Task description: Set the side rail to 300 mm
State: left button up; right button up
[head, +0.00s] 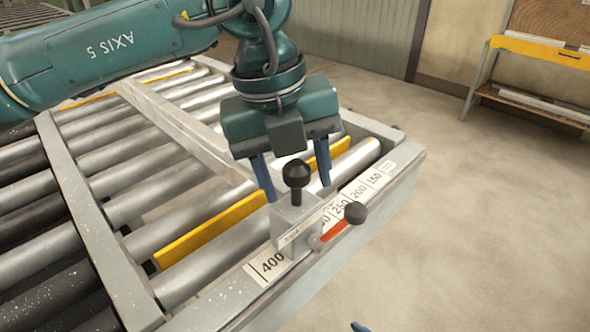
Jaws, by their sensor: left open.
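The side rail (185,125) is a long grey beam lying over the rollers. Its near end meets a grey clamp block (287,222) on the scale beam. A black ball knob (296,174) stands on top of the block, and a red lever (334,232) with a black ball end points right from its front. The scale (362,188) shows 400 left of the block and 250, 200 and 150 to its right. The block hides the marks between, partly covering one beside 250. My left gripper (293,192) is open, its blue fingers either side of the knob, contact unclear. A blue tip, probably my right gripper (360,327), shows at the bottom edge.
Steel rollers (150,160) and yellow strips (205,230) lie left of and behind the block. A rack with a yellow shelf edge (540,48) stands at the back right. The floor to the right is clear.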

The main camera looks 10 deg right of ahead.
pick_arm(q)
notch_tip(320, 180, up, 13)
jog(key=a, duration=0.2)
jog(key=shift+a, duration=0.25)
jog(key=shift+f, duration=0.1)
